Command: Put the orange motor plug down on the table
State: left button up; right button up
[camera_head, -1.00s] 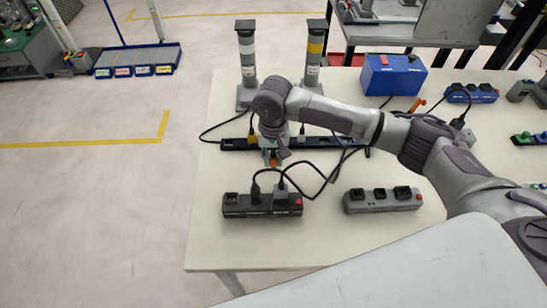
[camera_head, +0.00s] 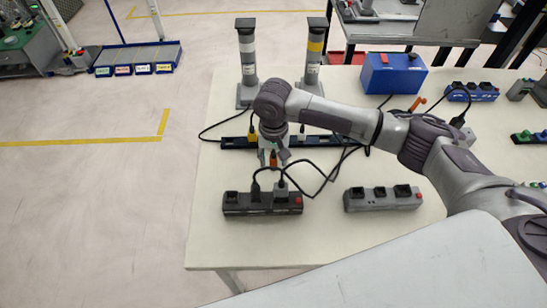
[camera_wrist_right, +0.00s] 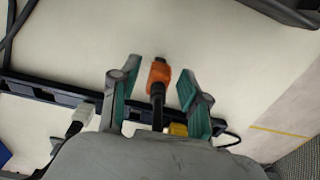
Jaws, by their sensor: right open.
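The orange motor plug (camera_wrist_right: 159,73) sits between the two teal-padded fingers of my right gripper (camera_wrist_right: 160,80), with a gap on each side. A black cable runs from it back toward the palm. In the head view the plug (camera_head: 273,158) shows just below my right wrist, behind the black power strip (camera_head: 262,210). My right gripper (camera_head: 274,157) is open around it, fingers pointing down over the pale table (camera_head: 320,240). The plug appears to be at the tabletop, though contact is hard to tell. My left gripper is not in view.
A dark blue strip (camera_head: 235,143) with a yellow plug (camera_head: 252,136) lies behind the gripper. A grey power strip (camera_head: 382,205) is to the right. Two signal towers (camera_head: 247,70) and a blue box (camera_head: 393,76) stand farther back. Black cables loop nearby.

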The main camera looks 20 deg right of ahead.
aim_at(273, 155)
notch_tip(273, 155, up, 12)
jog(key=shift+b, duration=0.35)
dwell(0.5)
